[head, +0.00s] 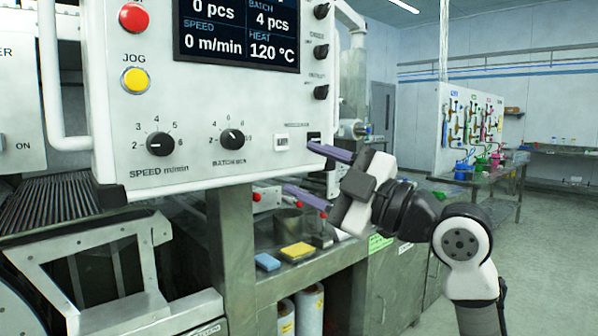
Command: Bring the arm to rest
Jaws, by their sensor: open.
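My gripper (319,177) is open and points left at the lower right corner of the white control panel (205,95). Its two purple fingers are spread apart, one above the other, and nothing is between them. The upper fingertip is close to a small dark switch (314,137) on the panel; I cannot tell whether it touches. My arm (462,245) comes up from the lower right, bent at the elbow.
Below the gripper a steel bench (300,275) holds a blue sponge (267,262), a yellow block (298,251) and a metal pot (288,222). A conveyor (60,210) is at left. Open floor (550,240) lies at right, before a far table (490,180).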

